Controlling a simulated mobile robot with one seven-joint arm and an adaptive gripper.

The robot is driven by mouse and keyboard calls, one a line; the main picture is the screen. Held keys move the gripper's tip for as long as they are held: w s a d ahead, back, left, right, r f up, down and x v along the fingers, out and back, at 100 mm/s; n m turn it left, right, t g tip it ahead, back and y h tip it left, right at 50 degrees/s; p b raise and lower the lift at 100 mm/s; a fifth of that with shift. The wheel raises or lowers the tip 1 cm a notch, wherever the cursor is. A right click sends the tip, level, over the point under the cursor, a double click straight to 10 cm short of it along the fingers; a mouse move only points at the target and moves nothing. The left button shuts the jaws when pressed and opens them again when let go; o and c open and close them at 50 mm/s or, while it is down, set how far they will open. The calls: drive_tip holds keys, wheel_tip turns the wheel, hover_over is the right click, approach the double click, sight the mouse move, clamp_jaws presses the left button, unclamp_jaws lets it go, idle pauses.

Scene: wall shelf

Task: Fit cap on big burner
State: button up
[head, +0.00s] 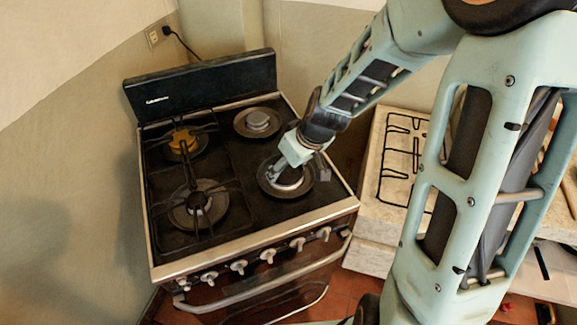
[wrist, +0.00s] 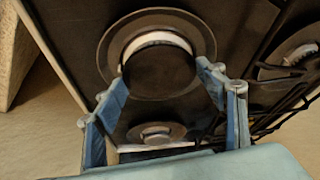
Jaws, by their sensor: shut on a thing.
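The big burner (wrist: 158,39) is at the front right of the stove (head: 250,212), with a pale ring inside a wide dark dish. In the wrist view a dark round cap (wrist: 160,72) lies between my fingertips and covers most of the ring. A bright crescent of the ring shows past one side of the cap. My gripper (head: 286,176) is low over this burner in the head view and shut on the cap. Its two fingers (wrist: 164,82) hold opposite sides of the cap. I cannot tell whether the cap touches the burner.
A smaller capped burner (head: 257,122) is behind. A black grate (head: 190,172) covers the left burners, one with an orange-brown top (head: 183,141). Another grate (head: 404,150) lies on the counter at right. The stove's dark backguard (head: 205,87) rises at the back; knobs (head: 267,255) line the front.

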idle(0.4)
drive_tip(key=o, duration=1.6)
drive_tip(key=shift+o, duration=0.2)
drive_tip(key=shift+r, duration=0.1)
drive_tip(key=shift+r+p, duration=2.5)
drive_tip(key=shift+r, duration=0.9)
